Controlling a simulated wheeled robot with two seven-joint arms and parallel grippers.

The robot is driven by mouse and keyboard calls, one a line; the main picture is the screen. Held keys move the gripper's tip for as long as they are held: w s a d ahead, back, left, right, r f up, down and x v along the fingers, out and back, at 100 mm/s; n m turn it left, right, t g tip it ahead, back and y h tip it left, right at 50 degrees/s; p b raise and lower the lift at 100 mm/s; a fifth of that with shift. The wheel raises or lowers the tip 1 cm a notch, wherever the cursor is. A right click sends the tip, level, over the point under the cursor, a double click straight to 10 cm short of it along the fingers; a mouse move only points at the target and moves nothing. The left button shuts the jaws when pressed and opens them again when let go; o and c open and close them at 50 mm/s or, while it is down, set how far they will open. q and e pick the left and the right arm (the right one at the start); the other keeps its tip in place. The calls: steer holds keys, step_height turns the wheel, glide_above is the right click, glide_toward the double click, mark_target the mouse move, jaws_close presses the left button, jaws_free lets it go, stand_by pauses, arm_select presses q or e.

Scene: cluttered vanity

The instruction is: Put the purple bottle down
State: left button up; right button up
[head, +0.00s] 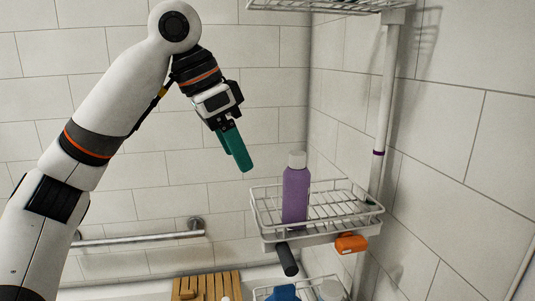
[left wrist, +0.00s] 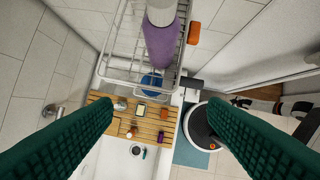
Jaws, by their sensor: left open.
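The purple bottle (head: 296,194) with a pale cap stands upright in the wire shelf basket (head: 340,217) in the head view. In the left wrist view the bottle (left wrist: 160,45) shows from above at the top, with the wire rack (left wrist: 118,55) around it. My left gripper (head: 240,160) is up and to the left of the bottle, apart from it, with green fingers. In the left wrist view its two fingers (left wrist: 155,135) are spread wide with nothing between them. My right gripper is not in view.
A white pole (head: 382,130) stands behind right. A wall rail (head: 140,238) and a wooden slatted tray (head: 207,284) lie lower left. The air left of the basket is clear.

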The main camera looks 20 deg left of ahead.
arm_select(q)
steer(key=shift+s+a, duration=0.7)
steer(key=shift+s, duration=0.15)
stand_by(0.9)
